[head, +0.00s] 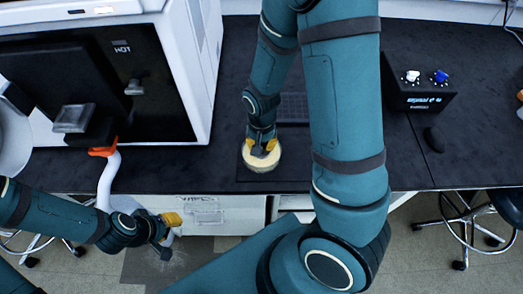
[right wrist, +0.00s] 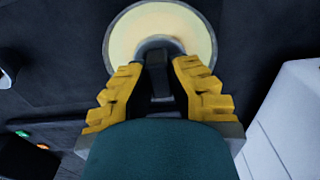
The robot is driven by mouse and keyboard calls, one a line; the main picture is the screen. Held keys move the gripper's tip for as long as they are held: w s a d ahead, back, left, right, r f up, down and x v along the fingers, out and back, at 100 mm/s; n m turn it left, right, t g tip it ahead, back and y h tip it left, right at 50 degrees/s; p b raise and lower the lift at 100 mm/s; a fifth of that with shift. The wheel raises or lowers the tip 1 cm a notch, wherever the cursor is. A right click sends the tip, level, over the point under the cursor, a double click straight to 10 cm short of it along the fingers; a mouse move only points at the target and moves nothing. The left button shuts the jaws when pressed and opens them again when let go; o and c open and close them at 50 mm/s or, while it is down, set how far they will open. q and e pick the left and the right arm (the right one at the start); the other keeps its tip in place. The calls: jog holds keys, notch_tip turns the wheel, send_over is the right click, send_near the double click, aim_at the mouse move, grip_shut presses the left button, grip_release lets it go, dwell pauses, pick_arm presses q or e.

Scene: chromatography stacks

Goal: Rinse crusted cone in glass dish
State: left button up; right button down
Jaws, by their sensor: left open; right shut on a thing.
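A round glass dish (head: 246,161) with pale yellow contents sits on a dark mat near the front edge of the bench. It also shows in the right wrist view (right wrist: 112,38), at the top. My right gripper (head: 263,148) points down over the dish. Its yellow fingers (right wrist: 158,66) are shut on a grey rounded piece, which I take to be the cone (right wrist: 160,42), at or in the dish. Most of the cone is hidden, and its crust cannot be made out. My left gripper (head: 170,229) is open and empty, low at the left in front of the bench.
A white oven-like unit (head: 125,75) marked HOT fills the bench's left. A black box (head: 420,98) with a white and a blue knob stands at right, with a dark mouse (head: 434,139) before it. A stool (head: 468,225) stands on the floor at right.

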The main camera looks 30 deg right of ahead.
aim_at(261, 144)
pick_arm(q)
jog(key=shift+r, duration=0.1)
pick_arm(e)
jog(key=shift+r, duration=0.1)
jog(key=shift+r+p, duration=4.55)
jog(key=shift+r, duration=0.4)
pick_arm(q)
notch_tip(261, 144, up, 9)
jog(key=w, duration=0.2)
jog(key=shift+a+t, duration=0.15)
jog(key=shift+t, duration=0.15)
pick_arm(e)
jog(key=shift+f, duration=0.1)
